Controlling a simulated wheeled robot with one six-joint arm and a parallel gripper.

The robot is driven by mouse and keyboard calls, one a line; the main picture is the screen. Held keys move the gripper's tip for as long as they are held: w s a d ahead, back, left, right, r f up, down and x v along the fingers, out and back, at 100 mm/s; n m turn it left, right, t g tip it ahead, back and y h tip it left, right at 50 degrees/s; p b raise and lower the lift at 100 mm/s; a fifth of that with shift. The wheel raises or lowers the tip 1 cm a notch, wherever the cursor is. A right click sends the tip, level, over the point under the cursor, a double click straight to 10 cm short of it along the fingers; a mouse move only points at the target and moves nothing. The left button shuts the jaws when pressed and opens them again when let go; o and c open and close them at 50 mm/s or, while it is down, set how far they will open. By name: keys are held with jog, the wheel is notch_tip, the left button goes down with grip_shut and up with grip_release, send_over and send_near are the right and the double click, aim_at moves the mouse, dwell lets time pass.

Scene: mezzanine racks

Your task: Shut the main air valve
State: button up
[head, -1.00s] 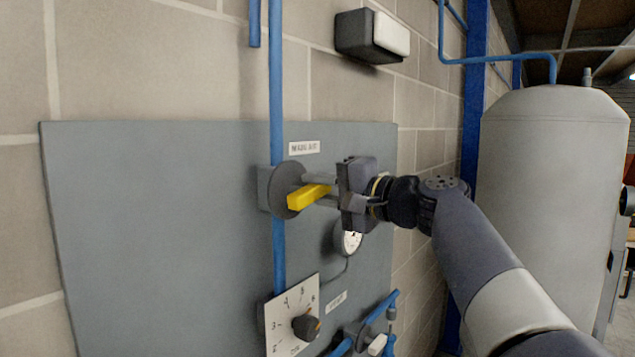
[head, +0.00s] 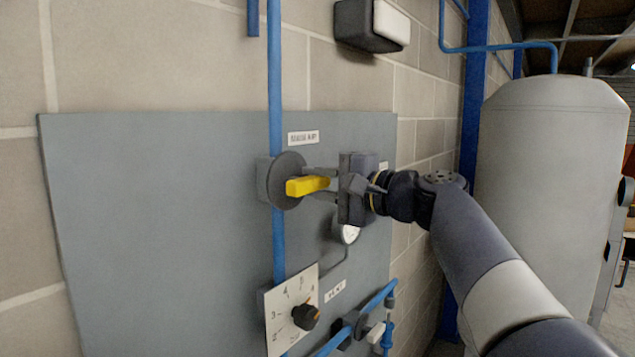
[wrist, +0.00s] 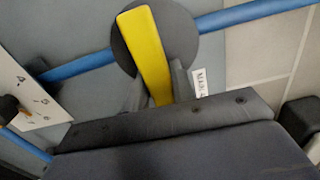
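The main air valve has a yellow lever (head: 307,187) on a round grey disc (head: 288,165), on a vertical blue pipe (head: 275,90). The lever lies nearly level in the head view, across the pipe. In the wrist view the lever (wrist: 147,55) crosses the pipe (wrist: 260,12) at a steep angle. My gripper (head: 322,184) is at the lever's right end, one finger above and one below. In the wrist view the fingers sit on either side of the lever with what look like small gaps. The lever's end is partly hidden by the gripper body.
A label (head: 303,138) is above the valve. A grey tank (head: 550,180) stands right. The panel's left side is clear.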

jog(key=o, duration=0.4)
jog(key=shift+d, duration=0.15)
jog(key=b+v, duration=0.3)
jog(key=v, duration=0.7)
jog(key=shift+s+d, duration=0.2)
jog(key=shift+s, duration=0.1)
jog(key=p+x, duration=0.3)
jog(key=x, duration=0.8)
jog(key=shift+d, duration=0.15)
